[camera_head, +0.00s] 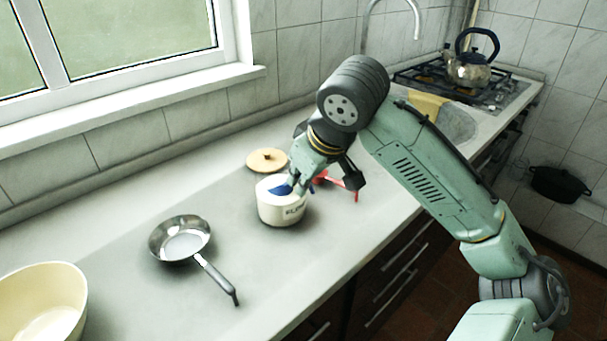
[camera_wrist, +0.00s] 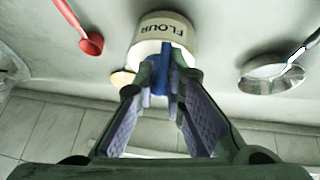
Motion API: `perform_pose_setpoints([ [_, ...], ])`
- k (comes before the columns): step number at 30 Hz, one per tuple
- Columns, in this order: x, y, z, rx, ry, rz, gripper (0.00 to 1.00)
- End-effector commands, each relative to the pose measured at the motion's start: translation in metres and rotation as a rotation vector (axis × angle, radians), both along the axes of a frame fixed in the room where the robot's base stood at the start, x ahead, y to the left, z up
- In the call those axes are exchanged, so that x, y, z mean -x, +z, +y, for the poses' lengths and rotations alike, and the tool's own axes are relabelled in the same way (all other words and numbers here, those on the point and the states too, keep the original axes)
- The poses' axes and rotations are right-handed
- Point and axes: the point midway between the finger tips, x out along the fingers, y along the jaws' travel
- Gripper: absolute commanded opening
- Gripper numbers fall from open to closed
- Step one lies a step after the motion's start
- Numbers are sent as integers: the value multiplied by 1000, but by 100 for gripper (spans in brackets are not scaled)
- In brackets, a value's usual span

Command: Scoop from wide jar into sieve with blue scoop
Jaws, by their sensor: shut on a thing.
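The wide jar (camera_head: 281,210) is cream enamel with dark lettering and stands upright on the counter. In the wrist view its label reads FLOUR, upside down, on the jar (camera_wrist: 165,30). The blue scoop (camera_head: 279,190) has its head at the jar's open mouth, inside the rim; how deep it sits I cannot tell. My gripper (camera_head: 304,184) is just above the jar's right side, shut on the scoop's blue handle (camera_wrist: 161,83). The jar's contents are hidden.
A round wooden lid (camera_head: 267,160) lies behind the jar. A red spoon (camera_head: 338,180) lies to its right, partly behind my gripper. A large cream bowl (camera_head: 42,303) stands at the front left. A kettle (camera_head: 470,70) sits on the far stove. Counter between jar and sieve is clear.

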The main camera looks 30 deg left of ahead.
Motion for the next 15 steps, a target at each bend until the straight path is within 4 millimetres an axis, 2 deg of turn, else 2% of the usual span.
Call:
perform_pose_setpoints([
  [3,0,-11,0,-9,0,-4,0],
  [15,-2,-17,5,-113,0,-53,0],
])
